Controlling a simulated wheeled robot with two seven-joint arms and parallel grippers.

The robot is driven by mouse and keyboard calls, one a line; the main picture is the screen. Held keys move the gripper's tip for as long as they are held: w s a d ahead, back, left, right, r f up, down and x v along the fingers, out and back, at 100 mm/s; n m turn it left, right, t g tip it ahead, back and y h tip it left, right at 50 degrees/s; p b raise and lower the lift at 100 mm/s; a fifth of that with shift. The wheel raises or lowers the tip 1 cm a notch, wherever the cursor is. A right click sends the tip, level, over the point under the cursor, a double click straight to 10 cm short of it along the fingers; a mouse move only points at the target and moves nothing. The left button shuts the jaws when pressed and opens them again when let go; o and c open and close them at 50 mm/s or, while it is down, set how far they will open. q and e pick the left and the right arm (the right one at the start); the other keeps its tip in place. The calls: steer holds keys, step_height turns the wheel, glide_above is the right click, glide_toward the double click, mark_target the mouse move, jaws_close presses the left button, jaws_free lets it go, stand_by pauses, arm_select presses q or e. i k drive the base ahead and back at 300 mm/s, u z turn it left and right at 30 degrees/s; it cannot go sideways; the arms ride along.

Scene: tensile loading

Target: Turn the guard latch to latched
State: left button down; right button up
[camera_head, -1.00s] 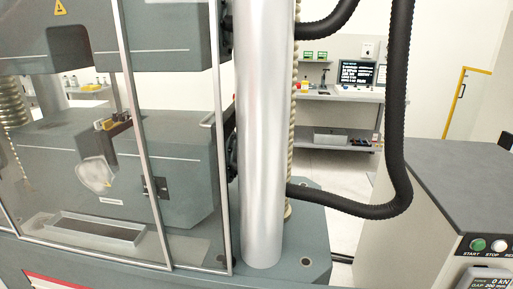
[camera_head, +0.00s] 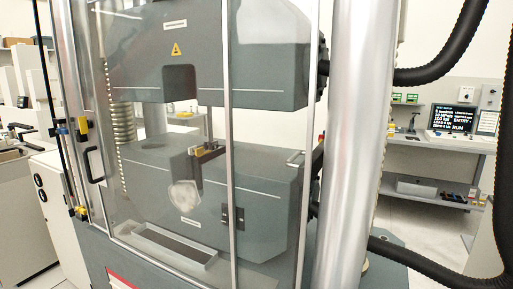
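The clear guard (camera_head: 265,130) with thin metal frame bars stands closed across the front of the testing machine. A black pull handle (camera_head: 92,165) is on its left edge. Beside that edge, an upper yellow-and-blue fitting (camera_head: 82,128) and a lower yellow fitting (camera_head: 80,212) sit on the left post. I cannot tell which of these parts is the guard latch, or whether it is latched. Neither of my grippers is in view.
Behind the guard are the grey upper crosshead (camera_head: 210,60) and lower grip block (camera_head: 250,190). A thick silver column (camera_head: 352,130) stands right of it, with black hoses (camera_head: 425,75) beyond. A bench with a screen (camera_head: 466,118) is at the back right.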

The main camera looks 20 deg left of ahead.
mark_target(85, 124)
steer(key=u, duration=2)
steer(key=i, duration=0.2)
steer(key=z, duration=0.2)
steer(key=k, duration=1.3)
steer(key=u, duration=0.75)
steer(key=i, duration=1)
steer(key=u, duration=0.65)
steer(key=i, duration=1.75)
steer(key=z, duration=1.55)
steer(key=i, duration=0.75)
steer(key=z, duration=0.75)
